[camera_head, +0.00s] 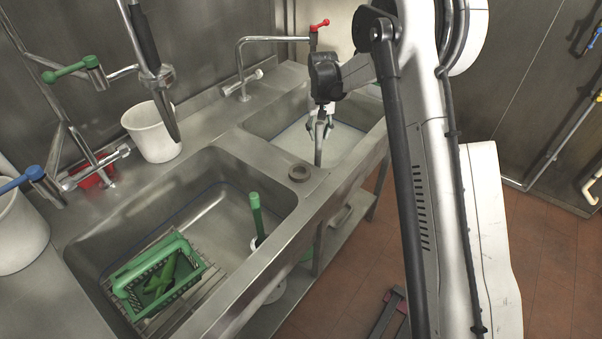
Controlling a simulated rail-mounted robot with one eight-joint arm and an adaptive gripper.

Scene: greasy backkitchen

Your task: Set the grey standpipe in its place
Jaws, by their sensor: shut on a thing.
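My gripper (319,126) is shut on the grey standpipe (318,152), a thin pipe hanging roughly upright below the fingers. In the picture it lies over the far sink basin (283,149), near that basin's front edge. I cannot tell whether its lower end touches anything, and no drain hole is clearly visible in the far basin. A small dark grey ring (299,173) sits on the ledge between the basins, just left of and below the pipe's lower end.
The near basin (208,210) holds a green standing pipe (256,217) and a green basket (152,285) on a slatted rack. A tap (240,70) rises behind the far basin. White buckets (152,132) and a hanging spray hose (146,42) stand at the left.

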